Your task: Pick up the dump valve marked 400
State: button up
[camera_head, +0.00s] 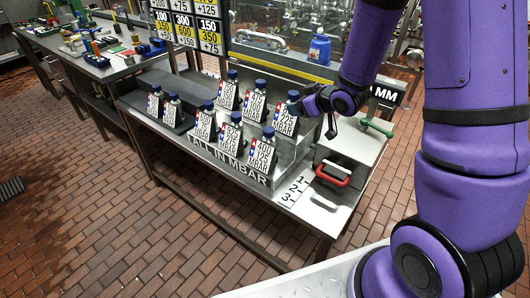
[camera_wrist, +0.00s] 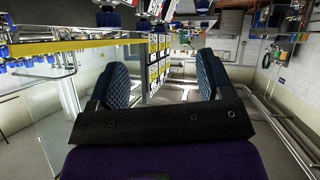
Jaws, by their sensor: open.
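Several dump valves with dark blue caps and white number tags stand on a stepped metal rack on the table. A back-row valve (camera_head: 228,93) and a middle one (camera_head: 255,103) stand left of the rightmost back-row valve (camera_head: 286,118). A front-row valve (camera_head: 262,152) stands below them. The tags are too small to read surely, so I cannot tell which is marked 400. My gripper (camera_head: 318,114) is beside the rightmost back-row valve, at its right. In the wrist view its two dark blue pads (camera_wrist: 163,80) are wide apart, with nothing held between them.
Two more tagged valves (camera_head: 154,103) stand on a dark step at the left. A yellow-edged clear panel and number board (camera_head: 187,25) rise behind. A red-handled metal box (camera_head: 332,174) and a numbered 1-2-3 strip (camera_head: 295,190) lie at the right. A blue jug (camera_head: 320,48) stands behind.

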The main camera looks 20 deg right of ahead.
aim_at(270, 130)
jog(key=a+f+y, duration=0.1)
jog(key=f, duration=0.2)
jog(key=w+a+f+y, duration=0.1)
jog(key=a+f, duration=0.1)
jog(key=f, duration=0.2)
jog(key=a+f+n+y, duration=0.1)
jog(key=a+f+y, duration=0.1)
jog(key=f, duration=0.2)
jog(key=shift+w, duration=0.25)
jog(key=shift+w+x, duration=0.2)
jog(key=shift+x, duration=3.1)
jog(key=shift+d+r, duration=0.15)
grip_shut()
